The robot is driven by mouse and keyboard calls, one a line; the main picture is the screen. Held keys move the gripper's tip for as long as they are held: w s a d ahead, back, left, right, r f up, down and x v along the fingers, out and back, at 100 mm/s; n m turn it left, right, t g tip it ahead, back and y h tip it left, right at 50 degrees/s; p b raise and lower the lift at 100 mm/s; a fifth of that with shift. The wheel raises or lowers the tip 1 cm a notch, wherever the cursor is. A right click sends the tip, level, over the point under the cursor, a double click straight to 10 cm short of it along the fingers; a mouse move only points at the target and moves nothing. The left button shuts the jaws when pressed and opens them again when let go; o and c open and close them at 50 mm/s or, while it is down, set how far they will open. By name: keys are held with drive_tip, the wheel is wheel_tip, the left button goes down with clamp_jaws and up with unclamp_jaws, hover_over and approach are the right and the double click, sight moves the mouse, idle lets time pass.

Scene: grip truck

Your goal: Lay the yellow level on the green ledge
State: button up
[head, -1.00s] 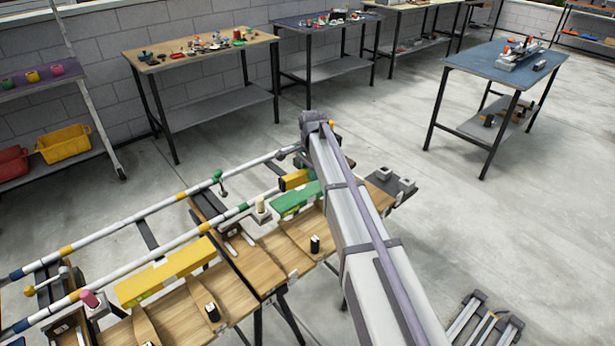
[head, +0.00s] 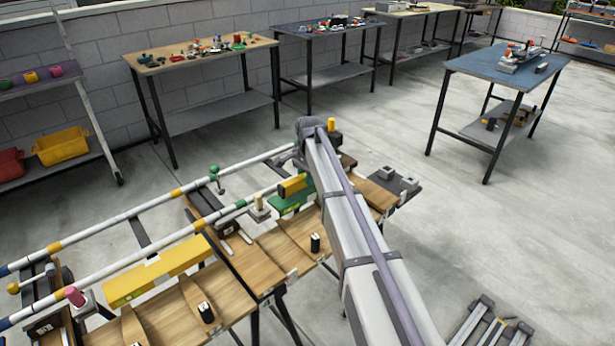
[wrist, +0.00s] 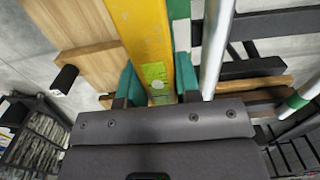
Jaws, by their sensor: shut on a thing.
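The yellow level (wrist: 146,40) fills the upper middle of the wrist view, with a lime patch near my end. My gripper (wrist: 157,84) is shut on it, with a teal finger on each side. In the head view one end of the level (head: 293,185) shows just left of my arm, which hides the rest and my gripper. The green ledge (head: 284,205) lies just below that end in the picture, partly covered by my arm. A strip of the ledge (wrist: 180,10) shows right of the level in the wrist view. I cannot tell whether level and ledge touch.
Two white rails (head: 125,256) with coloured bands run behind the ledges. A black clip-like piece (head: 315,242) stands on the board in front. A grey plate with blocks (head: 394,187) lies right of my arm.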

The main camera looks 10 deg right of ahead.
drive_tip(key=shift+f+b, duration=0.4)
drive_tip(key=shift+f, duration=0.35)
drive_tip(key=o, duration=1.1)
drive_tip(key=shift+c, duration=0.2)
drive_tip(key=shift+r, duration=0.15)
wheel_tip(320, 180, up, 11)
drive_tip(key=p, duration=1.1)
drive_tip(key=shift+d, duration=0.1)
drive_tip(key=shift+f, duration=0.2)
